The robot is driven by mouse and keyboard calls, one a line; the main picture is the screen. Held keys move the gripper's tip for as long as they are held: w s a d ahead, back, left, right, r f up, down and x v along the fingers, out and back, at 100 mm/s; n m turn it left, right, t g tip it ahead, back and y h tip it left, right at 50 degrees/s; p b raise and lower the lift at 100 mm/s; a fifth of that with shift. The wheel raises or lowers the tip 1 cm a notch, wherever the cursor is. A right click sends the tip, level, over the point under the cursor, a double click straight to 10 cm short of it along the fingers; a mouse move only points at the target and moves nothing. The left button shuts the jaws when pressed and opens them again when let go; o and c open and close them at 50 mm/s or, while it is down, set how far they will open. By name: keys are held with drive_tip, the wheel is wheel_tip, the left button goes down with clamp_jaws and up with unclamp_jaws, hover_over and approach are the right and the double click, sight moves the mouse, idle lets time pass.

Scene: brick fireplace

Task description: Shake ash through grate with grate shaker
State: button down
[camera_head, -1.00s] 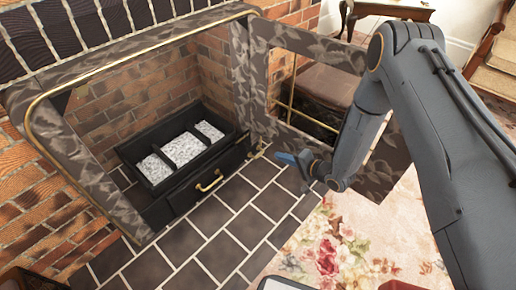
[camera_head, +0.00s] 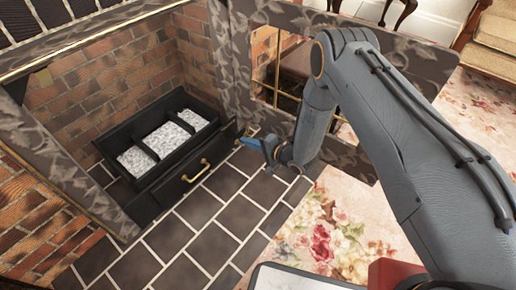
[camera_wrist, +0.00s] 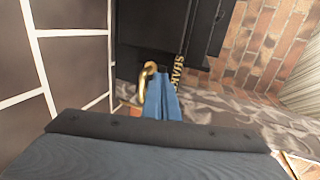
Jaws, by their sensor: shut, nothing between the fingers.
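The black grate box (camera_head: 150,190) sits in the fireplace opening. Pale grey ash (camera_head: 168,139) lies in its compartments. A brass handle (camera_head: 197,172) is on its front. My gripper (camera_head: 247,142) has shut blue fingers and is empty, just right of the box's front right corner. In the wrist view my gripper (camera_wrist: 162,98) points at the black box front. A curved brass handle (camera_wrist: 146,84) shows right beside the fingertips, on their left; I cannot tell if they touch. Gold lettering starting "SHAK" (camera_wrist: 180,72) is on the right. The grate shaker itself is not clearly distinguishable.
The marble surround (camera_head: 236,65) rises close behind my gripper, with a brass-framed opening (camera_head: 275,70) beyond. Dark floor tiles (camera_head: 215,215) in front of the box are clear. A floral rug (camera_head: 330,230) lies to the right.

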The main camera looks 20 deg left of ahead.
drive_tip(key=shift+w+a+b, duration=0.2)
drive_tip(key=shift+w+a, duration=0.05)
drive_tip(key=shift+a, duration=0.3)
drive_tip(key=shift+w+a+b, duration=0.15)
drive_tip(key=shift+w+a, duration=0.05)
drive_tip(key=shift+a, duration=0.35)
drive_tip(key=a, duration=0.1)
drive_tip(key=w+a+b, duration=0.1)
drive_tip(key=a, duration=0.1)
drive_tip(key=w+a, duration=0.1)
drive_tip(key=a, duration=0.1)
drive_tip(key=shift+b, duration=0.35)
drive_tip(key=shift+w+a+r, duration=0.15)
drive_tip(key=shift+w+a, duration=0.05)
drive_tip(key=f+p+v, duration=0.1)
drive_tip(key=p+v, duration=0.4)
drive_tip(key=v, duration=0.9)
drive_tip(key=shift+s+d+f, duration=0.25)
drive_tip(key=shift+f, duration=0.05)
